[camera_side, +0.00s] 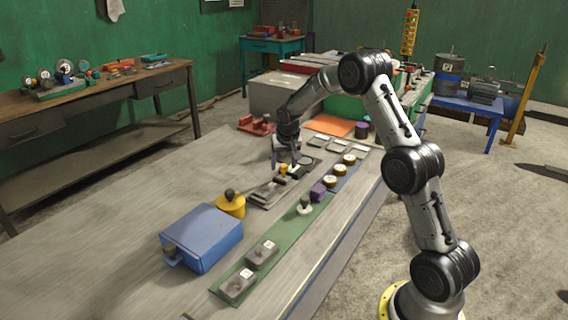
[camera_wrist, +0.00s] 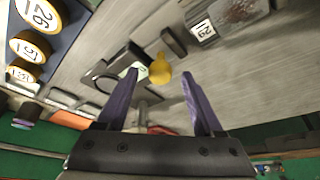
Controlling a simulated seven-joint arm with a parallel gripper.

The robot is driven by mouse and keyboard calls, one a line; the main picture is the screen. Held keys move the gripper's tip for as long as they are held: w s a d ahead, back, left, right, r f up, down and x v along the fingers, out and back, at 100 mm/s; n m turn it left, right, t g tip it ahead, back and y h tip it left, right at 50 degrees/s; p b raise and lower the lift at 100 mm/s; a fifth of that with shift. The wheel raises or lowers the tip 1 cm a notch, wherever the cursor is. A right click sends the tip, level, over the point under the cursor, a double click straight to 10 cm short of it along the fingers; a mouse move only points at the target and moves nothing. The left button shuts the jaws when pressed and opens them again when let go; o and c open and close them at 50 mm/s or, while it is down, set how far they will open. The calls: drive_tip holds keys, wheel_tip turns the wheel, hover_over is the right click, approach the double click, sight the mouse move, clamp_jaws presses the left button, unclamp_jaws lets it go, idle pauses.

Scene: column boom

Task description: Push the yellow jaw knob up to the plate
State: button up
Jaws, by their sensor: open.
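The yellow jaw knob (camera_side: 283,169) stands on a low dark fixture (camera_side: 268,190) in the middle of the bench. In the wrist view the knob (camera_wrist: 160,70) appears between and slightly beyond the fingertips. A small pale plate (camera_wrist: 131,69) sits left of the knob there, with a gap between them, on a dark part with a round opening. The plate (camera_side: 295,171) lies just right of the knob in the side view. My gripper (camera_wrist: 160,78) is open and empty, with its purple fingers spread either side of the knob. Contact with the knob cannot be told.
A blue box (camera_side: 202,239) and a yellow round piece with a dark knob (camera_side: 231,204) stand nearer the camera. Bare bench (camera_side: 190,190) is free at left.

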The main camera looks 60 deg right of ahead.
clamp_jaws()
idle(0.4)
idle(1.1)
